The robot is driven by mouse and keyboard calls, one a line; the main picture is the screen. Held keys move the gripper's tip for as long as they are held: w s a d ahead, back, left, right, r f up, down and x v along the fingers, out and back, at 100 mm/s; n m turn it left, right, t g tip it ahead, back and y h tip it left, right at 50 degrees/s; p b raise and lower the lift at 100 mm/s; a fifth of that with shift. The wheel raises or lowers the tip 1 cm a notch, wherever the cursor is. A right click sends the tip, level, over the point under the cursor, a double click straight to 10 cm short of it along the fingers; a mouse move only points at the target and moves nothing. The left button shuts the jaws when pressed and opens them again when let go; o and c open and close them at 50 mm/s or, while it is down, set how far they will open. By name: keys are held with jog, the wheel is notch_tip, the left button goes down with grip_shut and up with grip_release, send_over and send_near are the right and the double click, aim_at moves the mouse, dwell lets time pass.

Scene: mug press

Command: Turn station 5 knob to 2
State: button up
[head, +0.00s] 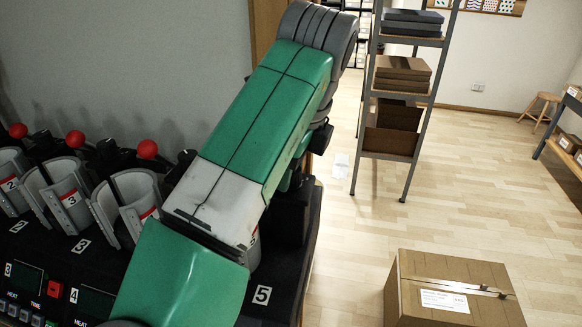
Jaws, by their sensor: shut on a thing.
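The station 5 label (262,295), a black 5 on a white plate, shows on the black press base at the lower middle. Only a sliver of the grey station 5 mug clamp (254,258) shows beside my green and white arm. The station 5 knob is hidden, and I cannot see its setting. My arm crosses the middle of the head view over the right end of the press bench. My gripper is hidden behind the arm links, so I cannot see the jaws or what they touch.
More grey mug clamps (66,193) with red-ball levers (147,149) stand along the bench to the left. Dark control panels (22,278) sit in front of them. A cardboard box (450,290) stands on the floor at lower right. A metal shelf (404,100) stands behind.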

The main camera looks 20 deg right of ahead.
jog(key=o, duration=0.8)
jog(key=shift+d, duration=0.15)
jog(key=shift+o, duration=0.2)
jog(key=shift+s+a+r, duration=0.2)
jog(key=shift+r, duration=0.95)
jog(key=shift+s+a+r, duration=0.2)
jog(key=shift+a+r, duration=0.05)
jog(key=shift+r, duration=0.9)
jog(key=shift+s+a+r, duration=0.2)
jog(key=shift+r, duration=0.95)
